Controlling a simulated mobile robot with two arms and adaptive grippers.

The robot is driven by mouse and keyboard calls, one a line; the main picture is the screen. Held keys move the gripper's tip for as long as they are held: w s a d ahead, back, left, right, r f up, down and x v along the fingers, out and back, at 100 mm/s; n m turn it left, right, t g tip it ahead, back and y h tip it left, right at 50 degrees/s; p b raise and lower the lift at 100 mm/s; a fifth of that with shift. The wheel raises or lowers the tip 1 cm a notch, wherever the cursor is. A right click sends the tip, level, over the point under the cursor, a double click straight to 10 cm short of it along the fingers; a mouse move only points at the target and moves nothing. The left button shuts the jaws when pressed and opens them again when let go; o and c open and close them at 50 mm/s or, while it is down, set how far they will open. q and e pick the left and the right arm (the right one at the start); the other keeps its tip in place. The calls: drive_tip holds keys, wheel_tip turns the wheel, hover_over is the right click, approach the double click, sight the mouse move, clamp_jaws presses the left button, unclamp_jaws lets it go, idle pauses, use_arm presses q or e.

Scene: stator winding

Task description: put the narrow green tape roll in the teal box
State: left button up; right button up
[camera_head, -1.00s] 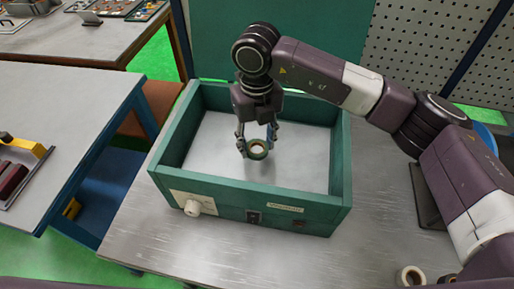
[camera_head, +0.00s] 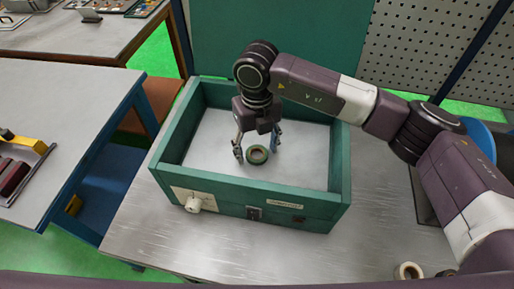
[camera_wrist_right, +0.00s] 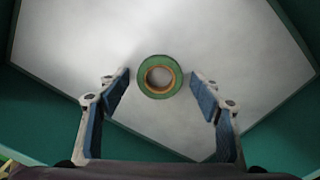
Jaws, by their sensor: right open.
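The green tape roll (camera_head: 257,154) lies flat on the floor of the teal box (camera_head: 341,165). In the right wrist view the roll (camera_wrist_right: 160,76) shows as a green ring with a tan core, apart from the fingers. My right gripper (camera_head: 257,152) is open above the roll inside the box, with its fingers spread to either side. My left gripper is not in view.
A cream tape roll (camera_head: 409,271) and a dark item beside it sit at the table's front right. The box walls stand around my right gripper. A second table (camera_head: 70,95) is at the left. The grey table in front of the box is clear.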

sight(257, 156)
drive_tip(key=shift+r, duration=0.1)
drive_tip(key=shift+r+p, duration=0.2)
drive_tip(key=shift+p, duration=0.1)
wheel_tip(257, 156, up, 12)
drive_tip(key=b, duration=0.3)
drive_tip(key=shift+f, duration=0.2)
